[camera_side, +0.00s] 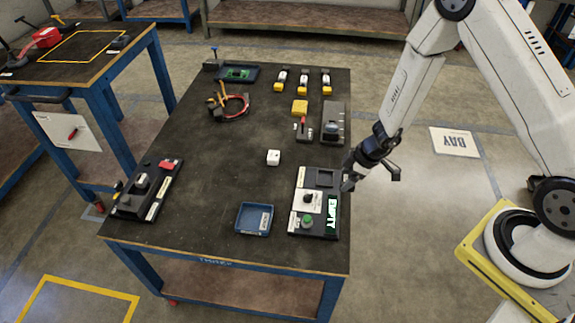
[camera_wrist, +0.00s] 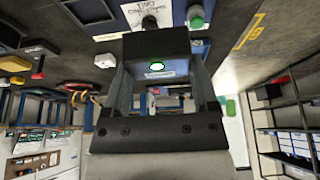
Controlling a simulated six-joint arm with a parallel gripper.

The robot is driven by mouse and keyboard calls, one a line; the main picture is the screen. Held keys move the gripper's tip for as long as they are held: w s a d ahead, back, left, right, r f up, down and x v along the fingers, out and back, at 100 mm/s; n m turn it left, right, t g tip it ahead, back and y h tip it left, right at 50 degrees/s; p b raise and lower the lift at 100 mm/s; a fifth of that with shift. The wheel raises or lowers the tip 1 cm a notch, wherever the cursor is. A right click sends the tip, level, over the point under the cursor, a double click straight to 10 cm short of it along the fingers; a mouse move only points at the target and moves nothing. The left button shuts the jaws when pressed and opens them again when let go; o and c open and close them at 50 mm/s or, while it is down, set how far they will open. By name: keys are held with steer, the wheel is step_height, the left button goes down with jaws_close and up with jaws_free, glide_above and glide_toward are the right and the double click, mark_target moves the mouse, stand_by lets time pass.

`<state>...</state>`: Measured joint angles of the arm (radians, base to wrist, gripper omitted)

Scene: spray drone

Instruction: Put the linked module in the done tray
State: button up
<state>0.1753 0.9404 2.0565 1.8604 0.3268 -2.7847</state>
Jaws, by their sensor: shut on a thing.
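My gripper (camera_side: 351,178) is at the right edge of the table, just right of the linking station (camera_side: 298,228). In the wrist view my gripper (camera_wrist: 157,75) is shut on a dark block-like module (camera_wrist: 155,45) with a lit green light. In the side view the module is hard to tell from the dark jaws. The station has a dark square pocket (camera_side: 324,178), a knob (camera_side: 308,198), a green button (camera_side: 307,221) and a display (camera_side: 332,215) reading "EMPTY". A blue tray (camera_side: 241,219) with a white label stands left of the station; its label is too small to read.
Farther back are a red cable tool (camera_side: 228,103), yellow-and-black units (camera_side: 303,82) and a dark device (camera_side: 333,125). The table between the cube and the blue tray is clear.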

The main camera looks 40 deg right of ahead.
steer(key=a, duration=1.8)
steer(key=shift+w+a+f, duration=0.15)
steer(key=shift+w+f, duration=0.1)
steer(key=shift+f, duration=0.15)
glide_above(249, 219)
steer(key=s+d, duration=0.1)
steer(key=s, duration=0.1)
steer(key=shift+w+f, duration=0.2)
steer(key=shift+f, duration=4.55)
steer(key=shift+f, duration=0.1)
steer(key=shift+w+f, duration=0.1)
steer(key=shift+w, duration=0.05)
steer(key=shift+f, duration=1.55)
